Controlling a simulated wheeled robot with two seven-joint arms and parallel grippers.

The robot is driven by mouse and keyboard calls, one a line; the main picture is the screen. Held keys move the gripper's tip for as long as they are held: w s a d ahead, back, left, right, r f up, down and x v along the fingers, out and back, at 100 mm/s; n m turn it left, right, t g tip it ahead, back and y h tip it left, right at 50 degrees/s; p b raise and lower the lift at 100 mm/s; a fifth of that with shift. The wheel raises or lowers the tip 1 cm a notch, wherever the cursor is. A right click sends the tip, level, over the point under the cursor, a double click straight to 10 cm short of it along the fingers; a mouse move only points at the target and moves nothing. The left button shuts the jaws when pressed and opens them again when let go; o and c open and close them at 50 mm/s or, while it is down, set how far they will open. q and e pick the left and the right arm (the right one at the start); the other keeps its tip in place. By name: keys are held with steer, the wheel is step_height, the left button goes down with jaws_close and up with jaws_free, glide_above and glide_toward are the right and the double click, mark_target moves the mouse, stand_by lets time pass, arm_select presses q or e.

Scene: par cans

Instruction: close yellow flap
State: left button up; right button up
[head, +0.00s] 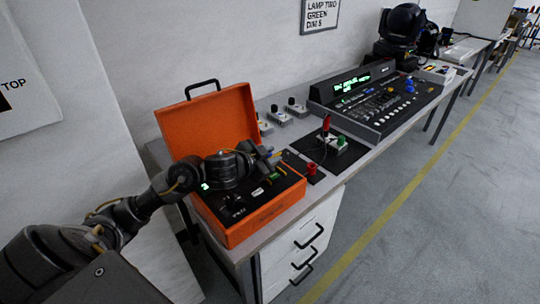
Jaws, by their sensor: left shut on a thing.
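My left gripper (270,155) reaches over the open orange case (263,229) from the left. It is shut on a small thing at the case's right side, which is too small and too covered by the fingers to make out. A small yellow patch (283,171) shows just below the fingertips in the case; I cannot tell if it is the yellow flap, or how far open the flap stands. A small green piece (274,177) lies beside it. My right gripper is not in view.
The case's orange lid (212,122) stands open behind my wrist. A red piece (312,169) and a black plate with a green knob (341,141) are to the right. A lighting desk (375,100) stands further back. Drawers (305,245) are below; the floor at right is clear.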

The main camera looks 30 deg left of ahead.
arm_select(q)
steer(key=shift+a+r, duration=0.15)
steer(key=shift+a, duration=0.05)
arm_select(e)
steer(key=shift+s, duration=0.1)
arm_select(q)
steer(key=o, duration=0.8)
steer(key=shift+w, duration=0.1)
steer(key=shift+d, duration=0.1)
